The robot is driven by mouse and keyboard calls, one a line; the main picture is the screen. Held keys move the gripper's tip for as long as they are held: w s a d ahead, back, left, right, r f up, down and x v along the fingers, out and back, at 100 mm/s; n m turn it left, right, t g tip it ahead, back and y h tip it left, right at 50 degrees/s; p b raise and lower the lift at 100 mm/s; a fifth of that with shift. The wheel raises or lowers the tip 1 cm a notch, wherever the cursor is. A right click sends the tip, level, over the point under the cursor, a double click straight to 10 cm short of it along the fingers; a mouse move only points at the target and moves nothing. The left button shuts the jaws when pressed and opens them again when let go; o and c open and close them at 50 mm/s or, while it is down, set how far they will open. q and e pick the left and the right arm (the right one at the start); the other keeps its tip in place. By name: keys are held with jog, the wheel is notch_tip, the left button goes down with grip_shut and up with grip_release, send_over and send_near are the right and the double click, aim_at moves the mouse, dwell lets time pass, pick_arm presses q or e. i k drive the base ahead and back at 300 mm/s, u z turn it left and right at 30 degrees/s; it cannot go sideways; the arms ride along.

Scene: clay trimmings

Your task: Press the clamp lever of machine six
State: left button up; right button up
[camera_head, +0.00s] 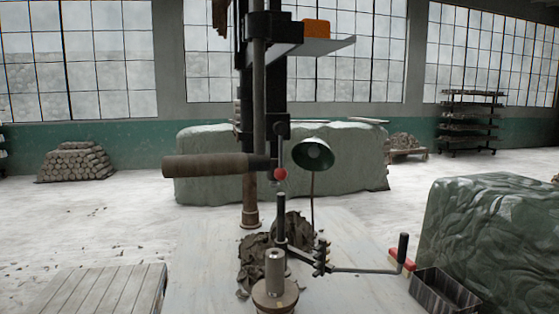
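A machine with a dark upright column (276,85) stands on a pale table (205,270) at the middle of the head view. A thick brown cylindrical handle (207,167) sticks out to its left, level. A small red ball knob (280,174) sits at the handle's right end, under a thin rod. Lower down, a crank arm (362,271) with an upright dark grip (402,248) reaches right from a black toothed part (321,258). I cannot tell which of these is the clamp lever, and no machine number is readable. Neither of my grippers is in view.
A metal cylinder on a round base (275,288) stands in front, with dark clay trimmings (262,256) behind it. A green lamp (314,154) stands right of the column. A black bin (445,292) and red-handled brush (406,259) lie right. A wrapped green block (495,235) is beyond.

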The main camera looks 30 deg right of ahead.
aim_at(281, 128)
jog(key=u, duration=1.25)
jog(key=i, duration=0.35)
jog(key=z, duration=1.25)
